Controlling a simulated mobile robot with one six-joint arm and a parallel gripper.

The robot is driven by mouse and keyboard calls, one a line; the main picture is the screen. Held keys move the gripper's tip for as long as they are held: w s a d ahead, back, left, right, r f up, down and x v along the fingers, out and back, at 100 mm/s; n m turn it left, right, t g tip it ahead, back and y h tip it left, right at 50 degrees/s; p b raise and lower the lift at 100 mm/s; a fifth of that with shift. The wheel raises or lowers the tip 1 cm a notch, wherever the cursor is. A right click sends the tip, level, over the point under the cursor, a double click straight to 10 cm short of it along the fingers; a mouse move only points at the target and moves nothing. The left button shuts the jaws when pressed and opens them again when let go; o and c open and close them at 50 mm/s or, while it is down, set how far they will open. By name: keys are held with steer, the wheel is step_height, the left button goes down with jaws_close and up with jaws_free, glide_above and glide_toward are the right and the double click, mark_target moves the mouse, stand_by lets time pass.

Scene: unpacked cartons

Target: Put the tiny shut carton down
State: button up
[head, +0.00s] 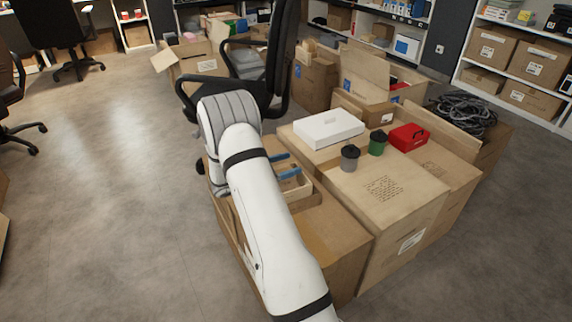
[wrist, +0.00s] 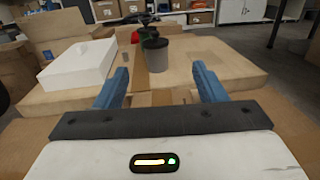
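My gripper (wrist: 160,78) shows in the wrist view as two blue fingers set well apart. In the head view the blue fingers (head: 285,165) are low over the left part of the carton group, partly behind my white arm. A tan cardboard surface (wrist: 160,98) lies low between the fingers in the wrist view. I cannot tell whether it is the tiny shut carton between them or part of the cartons below. In the head view a small pale-edged cardboard piece (head: 296,189) shows just under the fingers. Its shape is mostly hidden.
Beyond the fingers, large cartons (head: 395,210) carry a white box (head: 328,128), a grey cup (head: 350,160), a green cup (head: 377,145) and a red case (head: 408,137). A black chair (head: 283,55) stands close behind my arm.

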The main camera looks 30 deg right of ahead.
steer(key=o, duration=0.3)
steer(key=shift+r, duration=0.3)
steer(key=shift+r+p, duration=0.35)
steer(key=shift+r, duration=0.2)
steer(key=w+a+p, duration=0.2)
steer(key=a+p, duration=0.1)
steer(key=a, duration=0.9)
steer(key=s+a+r+m+g+y, duration=0.1)
steer(key=s+a+r+m+y, duration=0.1)
steer(key=s+r+m+y, duration=0.4)
steer(key=s+a+r+m+g+y, duration=0.1)
steer(key=s+a+r+m+y, duration=0.15)
steer(key=s, duration=0.65)
steer(key=s+a+r+m+t+y, duration=0.1)
steer(key=s+a+m+t+y, duration=0.1)
steer(key=s+a+y, duration=0.1)
steer(key=s+a+r+m+t+y, duration=0.2)
steer(key=s+a+m+y, duration=0.1)
steer(key=s+a, duration=0.1)
steer(key=s+a+r+m+t+y, duration=0.1)
steer(key=s+a+m+t+y, duration=0.1)
steer(key=s, duration=0.3)
steer(key=shift+a+r+m+y, duration=0.25)
steer(key=shift+a+m+y, duration=0.1)
steer(key=shift+a+y, duration=0.45)
